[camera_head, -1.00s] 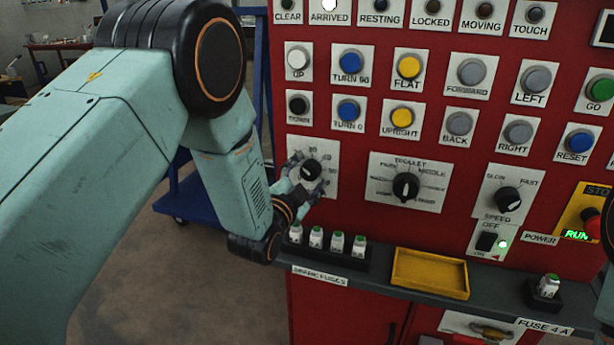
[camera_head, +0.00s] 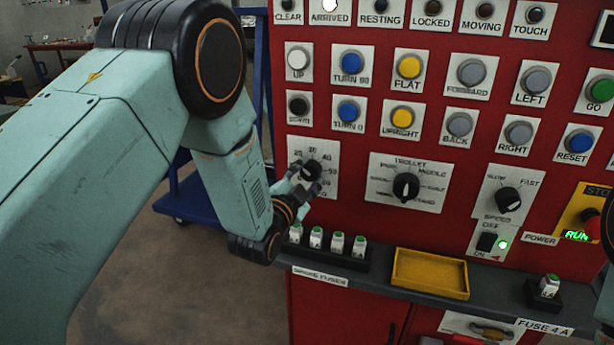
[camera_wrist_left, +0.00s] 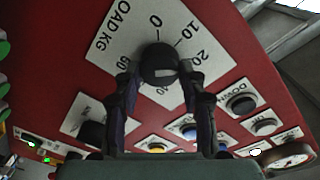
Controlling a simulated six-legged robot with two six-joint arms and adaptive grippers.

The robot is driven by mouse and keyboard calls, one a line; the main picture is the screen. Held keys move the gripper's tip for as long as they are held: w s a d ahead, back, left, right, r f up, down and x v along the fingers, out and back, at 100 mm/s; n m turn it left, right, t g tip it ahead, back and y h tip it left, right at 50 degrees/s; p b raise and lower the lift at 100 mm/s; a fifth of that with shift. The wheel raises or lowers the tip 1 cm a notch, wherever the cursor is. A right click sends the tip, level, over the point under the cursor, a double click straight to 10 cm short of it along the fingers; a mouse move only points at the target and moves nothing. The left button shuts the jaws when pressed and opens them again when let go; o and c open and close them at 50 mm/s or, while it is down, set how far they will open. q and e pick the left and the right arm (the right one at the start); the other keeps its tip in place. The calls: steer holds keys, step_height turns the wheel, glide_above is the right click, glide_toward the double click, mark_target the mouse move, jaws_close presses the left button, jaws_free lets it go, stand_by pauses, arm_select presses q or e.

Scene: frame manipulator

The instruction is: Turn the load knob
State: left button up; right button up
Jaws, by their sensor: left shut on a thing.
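The load knob (camera_head: 311,170) is a round black knob on a white scale plate at the left of the red panel. In the left wrist view the knob (camera_wrist_left: 160,63) sits on the plate marked LOAD KG, with 0, 10, 20 and 60 readable. My left gripper (camera_head: 305,180) is shut on this knob, low and from the left. In the left wrist view its two dark fingers (camera_wrist_left: 161,78) stand on either side of the knob. A pale mark shows on the knob's face; which number it points to I cannot tell.
The trolley selector knob (camera_head: 406,186) is to the right, with the speed knob (camera_head: 508,199) beyond it. Below, spare fuses (camera_head: 337,243) and a yellow tray (camera_head: 431,273) rest on the grey ledge. Push buttons fill the panel above.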

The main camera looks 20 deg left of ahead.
arm_select(q)
steer(key=n, duration=0.8)
steer(key=shift+a+n, duration=0.1)
steer(key=shift+n, duration=0.3)
steer(key=n, duration=0.4)
steer(key=shift+n+t+y, duration=0.3)
steer(key=n+p, duration=0.1)
steer(key=n, duration=0.3)
steer(key=shift+a+f+y, duration=0.1)
steer(key=shift+f+y, duration=0.05)
steer(key=shift+y, duration=0.15)
steer(key=shift+n, duration=0.4)
steer(key=o, duration=1.2)
steer(key=shift+c, duration=0.2)
steer(key=shift+s, duration=0.1)
